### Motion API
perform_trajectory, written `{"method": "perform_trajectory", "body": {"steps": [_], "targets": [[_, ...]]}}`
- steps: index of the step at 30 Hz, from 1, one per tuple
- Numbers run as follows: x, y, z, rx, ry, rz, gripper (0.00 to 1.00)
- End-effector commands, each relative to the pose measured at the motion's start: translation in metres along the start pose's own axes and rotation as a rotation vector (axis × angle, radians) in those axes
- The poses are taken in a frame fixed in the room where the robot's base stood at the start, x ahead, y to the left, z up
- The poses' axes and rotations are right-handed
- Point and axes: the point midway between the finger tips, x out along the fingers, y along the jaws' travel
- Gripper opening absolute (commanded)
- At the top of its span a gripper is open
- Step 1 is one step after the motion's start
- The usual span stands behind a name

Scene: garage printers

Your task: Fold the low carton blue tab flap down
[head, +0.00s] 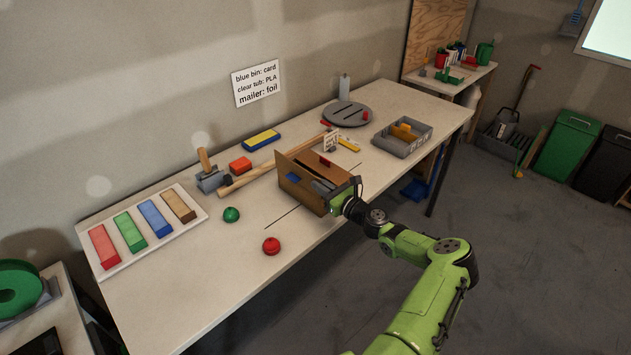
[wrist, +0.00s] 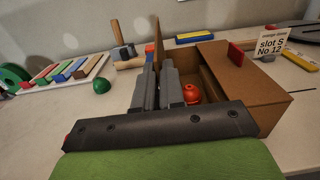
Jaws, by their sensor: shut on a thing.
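The low brown carton (head: 313,201) stands on the workbench, open on top. Its flap with the blue tab (head: 293,178) stands up on the left side in the head view. The opposite flap, with a red tab (wrist: 236,53), lies flat over the right of the carton. My gripper (head: 330,186) is shut on the upright flap; its grey fingers (wrist: 158,82) sit close together. A red ball (wrist: 191,94) shows inside the opening.
A green ball (head: 231,214) and a red ball (head: 271,246) lie left of the carton. A grey divided tray (head: 387,147) is to the right.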

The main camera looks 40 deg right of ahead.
Motion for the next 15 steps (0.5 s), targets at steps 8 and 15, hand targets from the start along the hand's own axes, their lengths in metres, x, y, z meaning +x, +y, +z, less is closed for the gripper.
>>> {"method": "perform_trajectory", "body": {"steps": [8, 15], "targets": [[-0.0004, -0.0116, -0.0021, 0.221, 0.006, 0.000, 0.00], [-0.0004, -0.0125, -0.0027, 0.235, 0.005, -0.001, 0.00]]}}
